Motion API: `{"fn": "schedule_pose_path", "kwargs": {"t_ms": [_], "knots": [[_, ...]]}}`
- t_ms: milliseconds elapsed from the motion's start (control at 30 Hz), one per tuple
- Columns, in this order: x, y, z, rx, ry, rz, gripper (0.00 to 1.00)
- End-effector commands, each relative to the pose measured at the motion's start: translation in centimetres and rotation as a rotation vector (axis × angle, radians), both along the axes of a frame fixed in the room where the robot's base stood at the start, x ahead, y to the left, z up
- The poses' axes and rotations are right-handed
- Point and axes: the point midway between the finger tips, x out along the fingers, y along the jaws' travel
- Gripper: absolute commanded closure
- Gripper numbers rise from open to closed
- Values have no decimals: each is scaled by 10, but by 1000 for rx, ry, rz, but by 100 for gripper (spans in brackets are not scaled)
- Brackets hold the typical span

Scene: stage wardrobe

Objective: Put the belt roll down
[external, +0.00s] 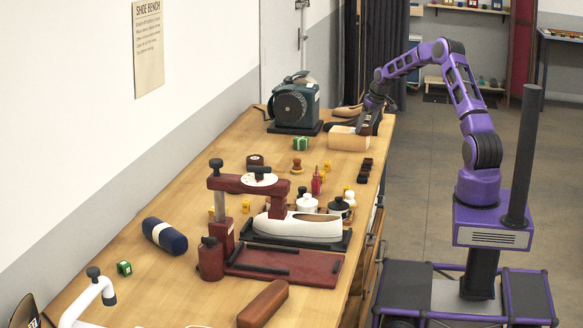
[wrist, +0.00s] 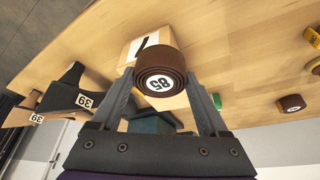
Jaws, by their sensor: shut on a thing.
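My gripper (wrist: 161,80) is shut on a brown belt roll (wrist: 158,61) in the wrist view, one finger on each side. The roll is a tight coil with a white number label on its end face. In the external view my gripper (external: 363,124) is at the far right end of the wooden bench (external: 210,245), by a pale wooden block (external: 349,139). The held roll cannot be made out there. In the wrist view the block (wrist: 137,46) shows just behind the roll. I cannot tell whether the roll touches the block or the bench.
Another brown roll (external: 256,161) and a green box (external: 301,143) lie farther left. Bare bench top lies between these and the block.

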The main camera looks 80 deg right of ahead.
Motion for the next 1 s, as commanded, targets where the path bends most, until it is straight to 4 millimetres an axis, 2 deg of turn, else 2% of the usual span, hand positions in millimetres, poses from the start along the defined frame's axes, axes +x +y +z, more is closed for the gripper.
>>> {"fn": "schedule_pose_path", "kwargs": {"t_ms": [33,67,167,367,533,1000], "knots": [[0,0,-3,0,0,0,83],[0,0,-2,0,0,0,17],[0,0,-2,0,0,0,0],[0,0,-1,0,0,0,0],[-2,1,9,-3,-1,-1,0],[-32,21,95,-2,0,-1,0]]}}
